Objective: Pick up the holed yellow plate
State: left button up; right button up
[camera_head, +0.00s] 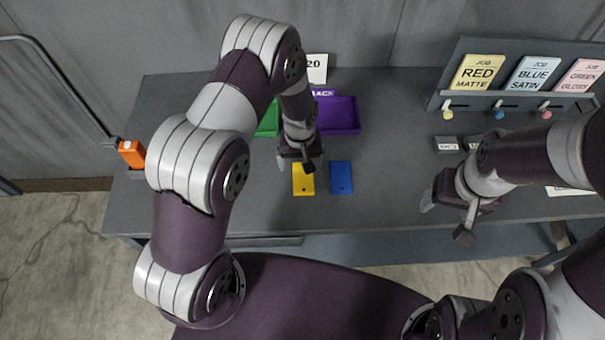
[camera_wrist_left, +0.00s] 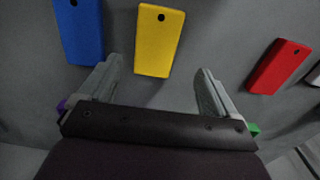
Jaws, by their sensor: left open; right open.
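The holed yellow plate (camera_head: 304,181) lies flat on the grey table, just in front of my left gripper in the head view. In the left wrist view the yellow plate (camera_wrist_left: 159,42) shows a dark hole near its far end. My left gripper (camera_head: 302,165) is open and empty above the table. Its two fingers (camera_wrist_left: 157,85) stand apart on either side of the plate's near end line, and the plate appears beyond them, not held. My right gripper (camera_head: 443,217) is over the right part of the table, away from the plate; its fingers are partly hidden.
A blue holed plate (camera_head: 341,177) lies close to the right of the yellow one. A red plate (camera_wrist_left: 279,66) shows in the left wrist view. A purple tray (camera_head: 339,116) and a green tray (camera_head: 268,122) stand behind. A job board (camera_head: 520,78) stands at back right.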

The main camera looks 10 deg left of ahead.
aim_at(303, 177)
pick_arm(q)
jog(key=shift+s+d+f+p, duration=0.1)
jog(key=shift+d+f+p, duration=0.5)
jog(key=shift+f+p, duration=0.35)
jog(key=f, duration=0.1)
jog(key=f+p, duration=0.1)
jog(key=f, duration=0.1)
jog(key=shift+s, duration=0.2)
jog(key=shift+a+f, duration=0.3)
jog(key=shift+f, duration=0.05)
jog(key=shift+w+d, duration=0.1)
jog(key=shift+d, duration=0.05)
jog(key=c, duration=0.4)
jog(key=shift+d, duration=0.1)
jog(key=c, duration=0.6)
jog(key=shift+c, duration=1.3)
pick_arm(e)
jog(key=r, duration=0.2)
jog(key=shift+d+r, duration=0.25)
jog(key=shift+r, duration=0.15)
